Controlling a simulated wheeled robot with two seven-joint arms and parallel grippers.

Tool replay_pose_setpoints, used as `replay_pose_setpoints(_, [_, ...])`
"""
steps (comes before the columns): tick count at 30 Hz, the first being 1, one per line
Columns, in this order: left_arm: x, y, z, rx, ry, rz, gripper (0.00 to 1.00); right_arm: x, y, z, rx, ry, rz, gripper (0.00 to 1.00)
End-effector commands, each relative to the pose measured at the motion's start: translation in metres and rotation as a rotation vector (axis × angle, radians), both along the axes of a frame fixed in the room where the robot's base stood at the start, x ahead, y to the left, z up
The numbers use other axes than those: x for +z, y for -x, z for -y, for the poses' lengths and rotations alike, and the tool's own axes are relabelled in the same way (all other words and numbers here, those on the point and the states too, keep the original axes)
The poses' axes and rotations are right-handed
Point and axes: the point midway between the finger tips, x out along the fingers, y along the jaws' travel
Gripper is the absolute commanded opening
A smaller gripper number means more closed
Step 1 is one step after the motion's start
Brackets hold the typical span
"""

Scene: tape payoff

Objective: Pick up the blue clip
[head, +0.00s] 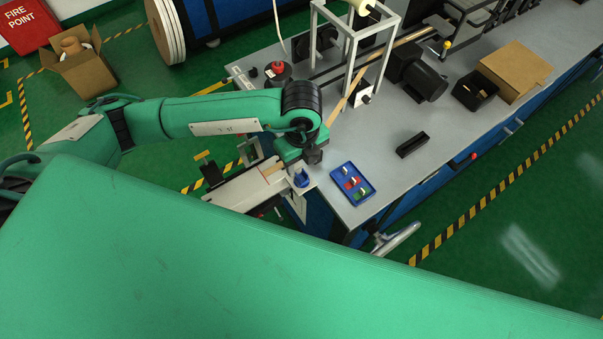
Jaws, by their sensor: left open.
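A small blue tray (342,189) lies on the grey bench near its front left corner. It holds several small clips in a row: a red clip (350,184), a green clip (361,193), and a pale one at the far end whose colour blends with the blue tray, so I cannot tell if it is the blue clip. My left gripper (311,157) is just left of and beyond the tray, over the bench's edge. Its fingers are small and partly hidden by the wrist; it looks empty. My right gripper is out of view.
A small blue object (301,180) sits on a pale plate below my left gripper. A black slotted block (412,145) lies right of the tray. A white frame (351,38) and a black motor (418,76) stand farther back. Bench between tray and block is clear.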

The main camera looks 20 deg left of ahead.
Motion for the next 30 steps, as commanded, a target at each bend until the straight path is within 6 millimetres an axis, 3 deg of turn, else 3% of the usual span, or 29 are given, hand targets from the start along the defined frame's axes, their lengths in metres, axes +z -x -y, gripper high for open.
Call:
replay_pose_setpoints(4, [-0.015,0.002,0.0,0.001,-0.003,-0.004,0.49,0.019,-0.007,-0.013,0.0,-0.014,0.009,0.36])
replay_pose_setpoints(10, [-0.041,0.003,0.0,0.001,-0.001,-0.003,0.49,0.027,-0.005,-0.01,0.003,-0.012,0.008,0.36])
replay_pose_setpoints(18, [-0.045,0.002,0.0,0.0,0.0,0.0,0.49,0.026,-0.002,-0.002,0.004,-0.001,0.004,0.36])
replay_pose_setpoints(26, [-0.045,0.002,0.0,0.0,0.0,0.0,0.01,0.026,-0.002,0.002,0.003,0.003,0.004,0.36])
replay_pose_setpoints(30, [-0.045,0.002,0.0,0.0,0.0,0.0,0.01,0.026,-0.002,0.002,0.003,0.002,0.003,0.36])
